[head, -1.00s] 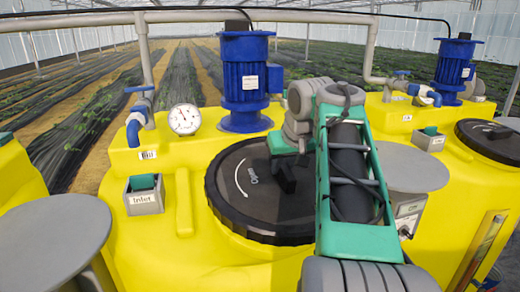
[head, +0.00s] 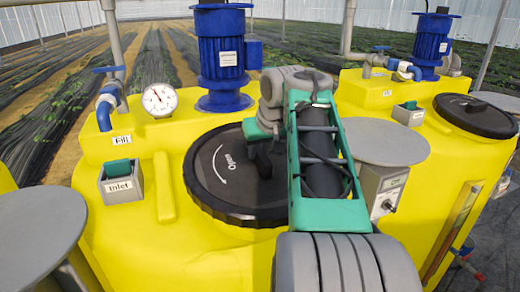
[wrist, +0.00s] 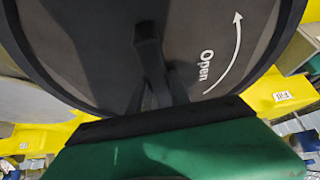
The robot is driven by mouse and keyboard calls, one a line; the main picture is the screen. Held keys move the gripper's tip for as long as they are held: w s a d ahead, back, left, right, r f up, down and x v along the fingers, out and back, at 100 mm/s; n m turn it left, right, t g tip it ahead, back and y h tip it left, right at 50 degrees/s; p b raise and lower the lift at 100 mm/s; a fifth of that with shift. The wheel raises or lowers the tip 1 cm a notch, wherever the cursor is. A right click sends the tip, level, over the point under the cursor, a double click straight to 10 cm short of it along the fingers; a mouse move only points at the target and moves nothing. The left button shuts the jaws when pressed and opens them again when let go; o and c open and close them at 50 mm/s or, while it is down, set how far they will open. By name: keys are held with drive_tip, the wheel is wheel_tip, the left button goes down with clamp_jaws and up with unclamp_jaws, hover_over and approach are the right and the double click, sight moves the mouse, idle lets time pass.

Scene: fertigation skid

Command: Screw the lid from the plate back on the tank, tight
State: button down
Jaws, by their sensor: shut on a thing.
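The black round lid (head: 225,190), marked "Open" with a curved white arrow, lies over the top opening of the middle yellow tank (head: 150,215). It looks level, but I cannot tell how far it is threaded. It fills much of the wrist view (wrist: 90,45), with its raised dark handle bar (wrist: 148,45) in the middle. My gripper (head: 263,160) is over the lid's middle and shut on this handle. My arm hides the right part of the lid. The grey round plate (head: 388,142) right of the tank is bare; another grey plate (head: 35,235) at the left is also bare.
A blue motor (head: 222,55) stands just behind the lid. A pressure gauge (head: 160,100), blue-handled pipework (head: 108,100) and an inlet box (head: 120,183) are left of it. A control box (head: 382,190) is at the right. Another yellow tank with a black lid (head: 475,115) stands further right.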

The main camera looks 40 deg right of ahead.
drive_tip(key=shift+s+f+b, duration=0.1)
drive_tip(key=shift+f+b, duration=0.3)
drive_tip(key=shift+b, duration=0.05)
idle(0.6)
drive_tip(key=shift+f, duration=0.15)
idle(0.5)
drive_tip(key=shift+f+b, duration=0.35)
drive_tip(key=shift+b, duration=0.05)
drive_tip(key=shift+w+d+f+b, duration=0.1)
drive_tip(key=shift+w+f+b, duration=0.15)
drive_tip(key=shift+f+b, duration=0.35)
idle(0.3)
idle(0.7)
drive_tip(key=c, duration=1.4)
unclamp_jaws()
drive_tip(key=o, duration=0.4)
drive_tip(key=shift+s+f, duration=0.1)
drive_tip(key=shift+f, duration=0.25)
drive_tip(key=shift+o, duration=1)
drive_tip(key=shift+r, duration=0.1)
